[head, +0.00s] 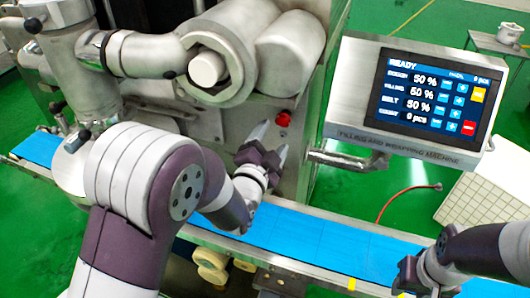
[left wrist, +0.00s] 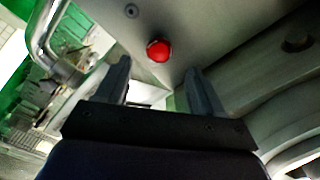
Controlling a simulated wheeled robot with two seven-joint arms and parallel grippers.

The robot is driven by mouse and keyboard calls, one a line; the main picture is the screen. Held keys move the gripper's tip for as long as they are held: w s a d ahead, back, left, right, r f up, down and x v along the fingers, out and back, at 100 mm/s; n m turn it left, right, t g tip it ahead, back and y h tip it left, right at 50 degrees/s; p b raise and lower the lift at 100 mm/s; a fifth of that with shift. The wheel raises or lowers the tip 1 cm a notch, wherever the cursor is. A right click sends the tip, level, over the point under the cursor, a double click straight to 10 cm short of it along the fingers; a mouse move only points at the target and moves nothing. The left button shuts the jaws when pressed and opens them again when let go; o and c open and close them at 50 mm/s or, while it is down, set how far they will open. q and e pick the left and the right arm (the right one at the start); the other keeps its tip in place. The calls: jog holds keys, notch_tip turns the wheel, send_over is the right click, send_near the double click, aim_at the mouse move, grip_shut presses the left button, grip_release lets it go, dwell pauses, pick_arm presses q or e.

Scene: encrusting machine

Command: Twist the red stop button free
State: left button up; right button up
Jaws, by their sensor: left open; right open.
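The red stop button (head: 283,119) sits on the metal front of the machine, just above and to the right of my left gripper (head: 270,143) in the head view. In the left wrist view the red button (left wrist: 159,50) shows beyond the fingertips, between their lines. My left gripper (left wrist: 158,80) is open and empty, with its fingers pointing toward the machine face and apart from the button. My right gripper (head: 402,272) is open at the lower right of the head view, over the belt's edge and far from the button; its fingertips are hard to make out.
A control panel (head: 424,100) with a lit screen reading READY hangs to the right of the button. The blue conveyor belt (head: 310,232) runs below my left gripper.

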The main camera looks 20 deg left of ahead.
pick_arm(q)
jog(key=s, duration=0.6)
